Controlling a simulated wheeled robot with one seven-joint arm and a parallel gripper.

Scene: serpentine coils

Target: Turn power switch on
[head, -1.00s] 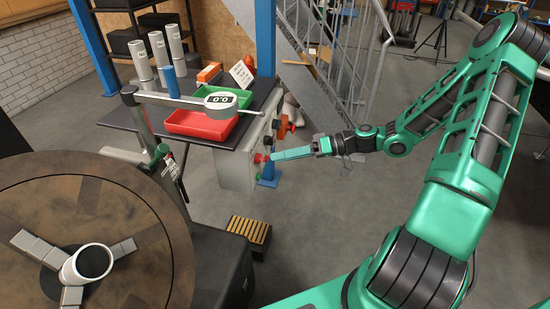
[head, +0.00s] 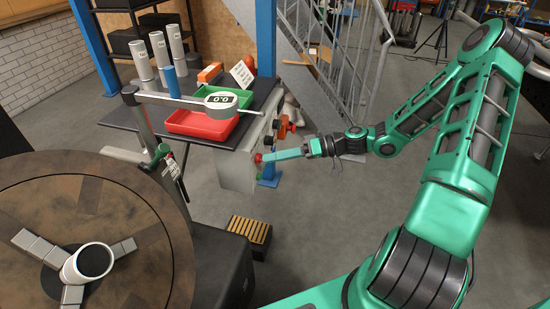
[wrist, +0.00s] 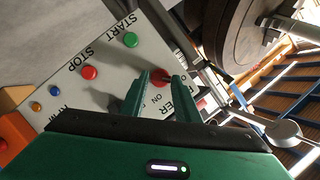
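The power switch is a red knob (wrist: 160,77) on a light grey control panel (wrist: 60,75), with "POWER" and "ON" lettering beside it in the wrist view. My gripper (wrist: 162,76) points at the panel, with its two green fingers apart on either side of the knob. I cannot tell whether the fingers touch it. In the head view my gripper (head: 268,157) reaches left to the red knob (head: 258,158) on the side of the machine. The panel face is seen at a steep angle there.
A green START button (wrist: 130,40) and a red STOP button (wrist: 89,72) are on the same panel, with smaller blue and orange buttons (wrist: 45,98) farther off. Red and green trays (head: 200,126) stand on the machine's table. A slatted step (head: 249,230) is on the floor.

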